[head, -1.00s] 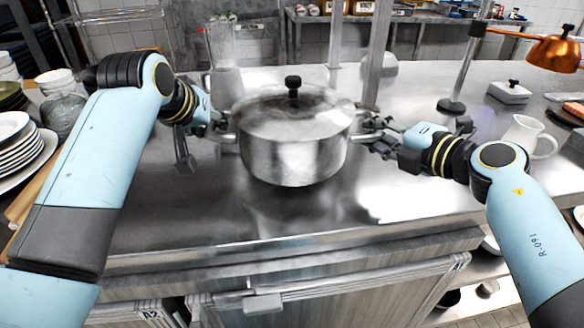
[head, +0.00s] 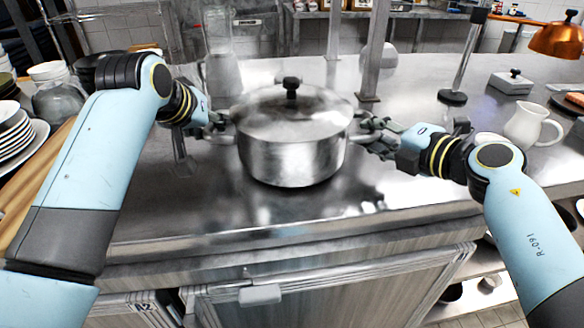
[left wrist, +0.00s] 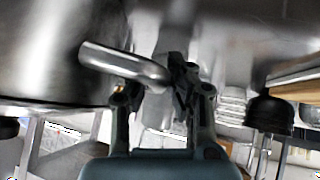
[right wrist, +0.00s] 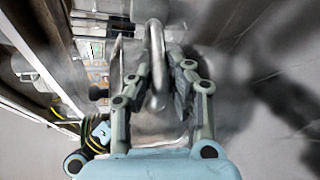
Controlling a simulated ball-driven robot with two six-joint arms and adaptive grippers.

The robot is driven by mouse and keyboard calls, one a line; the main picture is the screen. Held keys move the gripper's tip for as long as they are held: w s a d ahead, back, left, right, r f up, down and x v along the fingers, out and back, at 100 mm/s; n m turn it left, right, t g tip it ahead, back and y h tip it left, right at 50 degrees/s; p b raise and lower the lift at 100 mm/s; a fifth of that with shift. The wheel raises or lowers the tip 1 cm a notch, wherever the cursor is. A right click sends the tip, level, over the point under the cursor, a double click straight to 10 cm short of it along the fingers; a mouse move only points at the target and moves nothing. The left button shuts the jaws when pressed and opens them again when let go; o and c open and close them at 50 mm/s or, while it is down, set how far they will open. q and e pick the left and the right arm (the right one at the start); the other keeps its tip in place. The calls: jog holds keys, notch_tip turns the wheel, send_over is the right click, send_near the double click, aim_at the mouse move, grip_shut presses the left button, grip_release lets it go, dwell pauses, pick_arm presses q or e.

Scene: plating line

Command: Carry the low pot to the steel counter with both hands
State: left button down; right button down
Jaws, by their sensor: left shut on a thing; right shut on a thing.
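The low steel pot (head: 290,160), with its black-knobbed lid (head: 290,108) on, is level at the middle of the head view, over the steel counter (head: 230,222). I cannot tell whether its base touches the counter. My left gripper (head: 218,130) is shut on its left handle; the left wrist view shows this handle (left wrist: 120,66) at the fingers (left wrist: 172,85). My right gripper (head: 370,138) is shut on its right handle; the right wrist view shows that handle loop (right wrist: 156,55) between the fingers (right wrist: 163,85). The fingers hide parts of both handles.
Stacked plates (head: 14,138) and a wooden board (head: 38,180) are at the left. A clear blender-like jar (head: 222,65) stands behind the pot, near metal posts (head: 376,55). Counter before the pot is bare.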

pick_arm(q)
jog(key=shift+f+b, duration=0.45)
jog(key=shift+f, duration=0.15)
pick_arm(e)
jog(key=shift+f, duration=0.55)
pick_arm(q)
jog(key=c, duration=1.3)
grip_release()
jog(key=shift+s+r, duration=0.1)
pick_arm(e)
jog(key=c, duration=1.3)
grip_release()
jog(key=shift+s, duration=0.1)
jog(key=shift+s+d, duration=0.1)
jog(key=shift+d, duration=0.05)
jog(key=v, duration=1.1)
jog(key=shift+s+d+r, duration=0.1)
jog(key=shift+s+d, duration=0.1)
jog(key=shift+s, duration=0.1)
pick_arm(q)
jog(key=v, duration=1.2)
